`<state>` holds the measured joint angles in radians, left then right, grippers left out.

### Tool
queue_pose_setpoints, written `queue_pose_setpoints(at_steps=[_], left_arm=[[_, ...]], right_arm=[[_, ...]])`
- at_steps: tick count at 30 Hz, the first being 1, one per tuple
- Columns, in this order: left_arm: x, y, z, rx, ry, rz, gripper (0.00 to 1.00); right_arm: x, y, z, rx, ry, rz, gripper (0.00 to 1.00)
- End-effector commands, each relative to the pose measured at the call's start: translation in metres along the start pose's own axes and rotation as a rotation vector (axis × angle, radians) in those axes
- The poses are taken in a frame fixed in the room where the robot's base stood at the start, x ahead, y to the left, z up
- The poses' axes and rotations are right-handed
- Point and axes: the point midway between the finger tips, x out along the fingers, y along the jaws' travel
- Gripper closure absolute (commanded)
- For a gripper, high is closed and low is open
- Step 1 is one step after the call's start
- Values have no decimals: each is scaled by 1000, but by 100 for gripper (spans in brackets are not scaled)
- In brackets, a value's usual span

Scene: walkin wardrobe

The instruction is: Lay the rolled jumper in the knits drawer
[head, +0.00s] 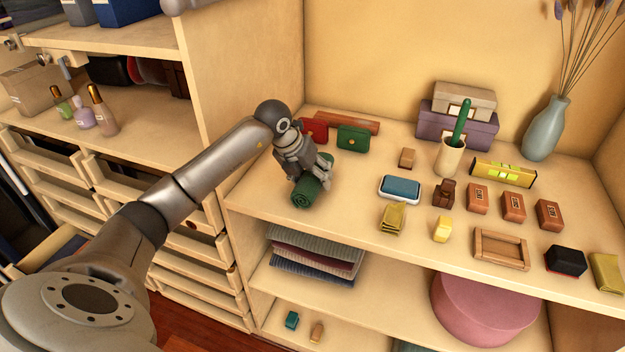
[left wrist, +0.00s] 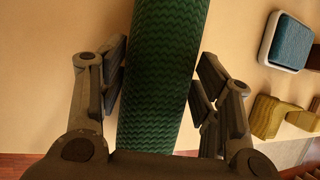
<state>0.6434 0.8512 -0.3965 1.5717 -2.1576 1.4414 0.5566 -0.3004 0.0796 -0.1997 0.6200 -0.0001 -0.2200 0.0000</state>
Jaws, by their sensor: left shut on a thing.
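The rolled jumper (head: 305,195) is a dark green ribbed roll near the front left edge of the shelf top. In the left wrist view the roll (left wrist: 163,60) runs between the two fingers. My left gripper (head: 311,178) is shut on it from above, with a finger on each side (left wrist: 160,90). I cannot tell whether the roll touches the shelf. Shallow wooden drawers (head: 190,265) are stacked at the lower left, partly hidden by my arm. One drawer (head: 40,257) at the far left seems pulled out. I cannot tell which is the knits drawer. My right gripper is out of view.
Red and green purses (head: 353,138) lie behind the gripper. A blue-topped white dish (head: 400,187), small boxes, a cup (head: 450,157) and a vase (head: 545,128) crowd the right. An upright panel (head: 235,60) divides shelf from drawers. Bottles (head: 103,110) stand above the drawers.

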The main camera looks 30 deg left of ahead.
Motion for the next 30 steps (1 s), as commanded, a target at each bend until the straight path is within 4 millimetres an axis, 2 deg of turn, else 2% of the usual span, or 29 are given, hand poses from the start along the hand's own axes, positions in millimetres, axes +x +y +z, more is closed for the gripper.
queue_pose_setpoints(at_steps=[5,8,13,21,30], left_arm=[[-21,-6,10,1,-7,-1,73],[-45,-9,0,6,-6,2,73],[-97,-20,-17,6,-8,2,73],[-136,-25,-60,3,-3,3,73],[-161,-29,-82,0,-1,1,73]], right_arm=[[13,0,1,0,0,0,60],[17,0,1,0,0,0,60],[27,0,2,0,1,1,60],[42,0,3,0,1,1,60],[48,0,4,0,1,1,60]])
